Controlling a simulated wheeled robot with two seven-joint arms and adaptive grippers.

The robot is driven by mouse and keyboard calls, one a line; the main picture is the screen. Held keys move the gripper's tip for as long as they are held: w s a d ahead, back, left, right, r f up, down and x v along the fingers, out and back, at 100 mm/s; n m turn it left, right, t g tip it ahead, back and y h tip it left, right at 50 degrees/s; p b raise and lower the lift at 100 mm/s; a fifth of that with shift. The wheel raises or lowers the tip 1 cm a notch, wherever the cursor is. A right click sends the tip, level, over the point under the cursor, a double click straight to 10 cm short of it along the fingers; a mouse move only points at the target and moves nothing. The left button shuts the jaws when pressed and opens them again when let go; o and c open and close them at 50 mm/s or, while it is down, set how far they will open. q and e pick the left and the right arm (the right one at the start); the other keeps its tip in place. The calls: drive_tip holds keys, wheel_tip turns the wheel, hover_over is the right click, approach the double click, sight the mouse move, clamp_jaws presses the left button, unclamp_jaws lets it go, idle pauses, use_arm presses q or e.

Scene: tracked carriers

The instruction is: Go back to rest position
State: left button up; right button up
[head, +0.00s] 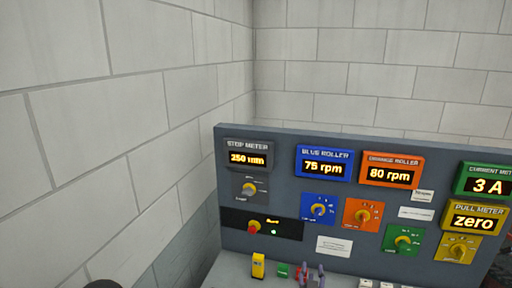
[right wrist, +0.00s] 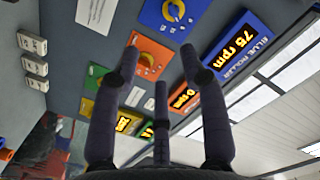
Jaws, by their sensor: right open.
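My right gripper (right wrist: 159,65) shows in the right wrist view with its dark fingers spread and nothing between them. The grey control panel (head: 290,205) is beyond the fingers, and I see no clear contact with it. In the head view I cannot clearly make out the right gripper; small purple and red shapes (head: 312,273) at the bottom edge are too small to tell. My left gripper is not in view.
The panel carries the stop meter (head: 248,158), blue roller display (head: 325,161), orange roller display (head: 391,171), green current meter (head: 485,182) and yellow pull meter (head: 475,217), with knobs below. A yellow block (head: 258,265) stands in front. Block walls (head: 160,110) enclose the left and back.

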drive_tip(key=s+a+f+n+g+y+b, duration=0.1)
drive_tip(key=s+f+g+y+b, duration=0.15)
drive_tip(key=f, duration=0.75)
drive_tip(key=s+a+f+n+g+y+b, duration=0.1)
drive_tip(key=s+f+n+g, duration=0.2)
drive_tip(key=f, duration=0.6)
drive_tip(key=s+a+f+g+y+b, duration=0.2)
drive_tip(key=s+f, duration=0.2)
drive_tip(key=f, duration=0.6)
drive_tip(key=s+a+f+n+g+y+b, duration=0.1)
drive_tip(key=s+f+g+b, duration=0.1)
drive_tip(key=s+f+g, duration=0.2)
drive_tip(key=s+a+f+n+g+y+b, duration=0.1)
drive_tip(key=s+f+g, duration=0.3)
drive_tip(key=s+f, duration=0.7)
drive_tip(key=s+a+b, duration=0.1)
drive_tip(key=s, duration=0.5)
drive_tip(key=shift+s+a+f+g+y, duration=0.2)
drive_tip(key=shift+s+g+y, duration=0.05)
drive_tip(key=shift+g+y, duration=0.1)
